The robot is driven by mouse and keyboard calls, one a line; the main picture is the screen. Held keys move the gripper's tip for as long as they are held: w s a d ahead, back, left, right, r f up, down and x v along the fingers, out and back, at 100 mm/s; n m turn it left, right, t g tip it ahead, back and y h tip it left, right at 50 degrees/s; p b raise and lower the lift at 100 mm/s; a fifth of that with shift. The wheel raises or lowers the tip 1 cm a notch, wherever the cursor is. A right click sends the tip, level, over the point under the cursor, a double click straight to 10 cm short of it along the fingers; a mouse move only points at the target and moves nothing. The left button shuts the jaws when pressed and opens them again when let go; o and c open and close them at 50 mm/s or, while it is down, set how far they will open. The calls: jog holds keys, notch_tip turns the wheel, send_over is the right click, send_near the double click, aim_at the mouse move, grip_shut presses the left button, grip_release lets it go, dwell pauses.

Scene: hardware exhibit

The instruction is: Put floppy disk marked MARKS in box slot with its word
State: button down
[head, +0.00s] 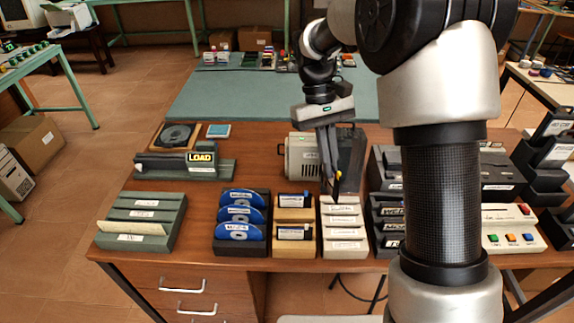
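My gripper (336,188) points down over the back of a white slotted box (344,246). Its dark fingers look close together, seen edge-on, with a small yellow-orange spot near the tip. I cannot tell whether they hold anything. The white box has several labelled steps whose words are too small to read. A wooden box (294,250) beside it holds black, disk-like pieces with pale labels. A green slotted box (137,245) with labels stands at the left, a cream card in its front. I cannot make out the word MARKS on any piece, so I cannot identify that floppy disk.
A dark holder (259,257) with blue discs (239,233) stands left of the wooden box. A dark box (383,250) stands right of the white one, partly behind my arm. A beige machine (304,160) stands behind. A LOAD sign (201,157) is back left. Bare wood lies between the boxes.

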jog(key=d+f+p, duration=0.1)
jog(key=d+f, duration=0.1)
jog(key=d, duration=0.4)
notch_tip(320, 180, down, 8)
jog(key=w+n+t+h+b, duration=0.1)
jog(key=n+t, duration=0.3)
jog(key=n, duration=0.9)
jog(key=shift+w+a+n+h+b, duration=0.25)
jog(key=shift+a+n+h+b, duration=0.3)
jog(key=shift+b, duration=0.3)
jog(key=shift+d+f, duration=0.1)
jog(key=shift+f, duration=0.4)
jog(key=shift+f, duration=0.1)
dwell(0.6)
jog(key=shift+f+b, duration=1.05)
jog(key=shift+f, duration=0.85)
